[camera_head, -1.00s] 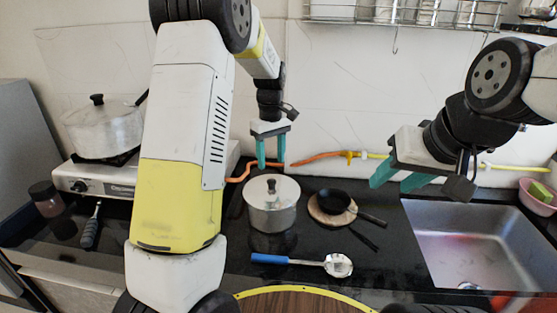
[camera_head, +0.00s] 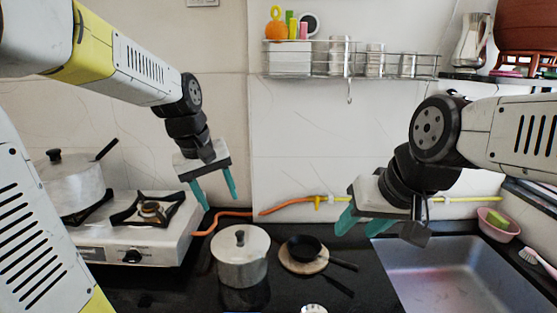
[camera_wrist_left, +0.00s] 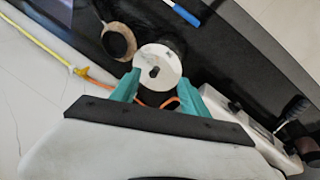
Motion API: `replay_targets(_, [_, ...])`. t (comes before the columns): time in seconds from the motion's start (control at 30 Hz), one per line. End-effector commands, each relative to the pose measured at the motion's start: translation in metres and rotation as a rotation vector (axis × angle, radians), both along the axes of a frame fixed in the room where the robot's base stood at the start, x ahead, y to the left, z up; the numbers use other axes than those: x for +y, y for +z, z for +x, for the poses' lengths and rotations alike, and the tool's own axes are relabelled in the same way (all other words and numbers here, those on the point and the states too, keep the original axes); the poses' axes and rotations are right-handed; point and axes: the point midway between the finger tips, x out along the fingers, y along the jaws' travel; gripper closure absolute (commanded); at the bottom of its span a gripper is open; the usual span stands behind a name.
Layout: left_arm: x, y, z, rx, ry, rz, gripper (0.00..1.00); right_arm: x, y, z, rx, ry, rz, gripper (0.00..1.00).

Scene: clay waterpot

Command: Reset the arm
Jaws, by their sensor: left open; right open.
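My left gripper (camera_head: 218,193) is open and empty, raised above the counter between the stove and the lidded metal pot. Its teal fingers also show in the left wrist view (camera_wrist_left: 162,98), spread apart, with the pot's lid seen beyond them. My right gripper (camera_head: 368,222) is open and empty, in the air above the counter near the sink's left edge. The clay waterpot (camera_head: 527,24) is reddish brown and stands on a rack at the top right, partly cut off by the frame.
A metal pot (camera_head: 242,262) and a small black pan (camera_head: 304,247) on a wooden board stand on the counter. The stove (camera_head: 140,240) with a large pot (camera_head: 72,185) is at left. A sink (camera_head: 450,270) is at right. A wire shelf (camera_head: 350,65) hangs on the wall.

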Motion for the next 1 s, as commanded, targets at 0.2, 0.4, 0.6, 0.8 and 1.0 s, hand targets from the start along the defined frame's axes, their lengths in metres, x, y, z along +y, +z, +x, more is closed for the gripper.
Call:
replay_targets(0.2, [0.002, 0.019, -0.069, -0.159, -0.157, 0.028, 0.47, 0.0, 0.0, 0.0, 0.0, 0.0, 0.0, 0.55])
replay_targets(0.4, [0.002, 0.017, -0.116, -0.279, -0.278, 0.086, 0.47, 0.0, 0.0, 0.0, 0.0, 0.0, 0.0, 0.55])
replay_targets(0.6, [0.001, 0.012, -0.137, -0.336, -0.337, 0.127, 0.47, 0.0, 0.0, 0.0, 0.0, 0.0, 0.0, 0.55])
replay_targets(0.8, [0.001, 0.011, -0.139, -0.342, -0.344, 0.132, 0.47, 0.0, 0.0, 0.0, 0.0, 0.0, 0.0, 0.55])
replay_targets(1.0, [0.001, 0.011, -0.139, -0.342, -0.344, 0.132, 0.47, 0.0, 0.0, 0.0, 0.0, 0.0, 0.0, 0.55])
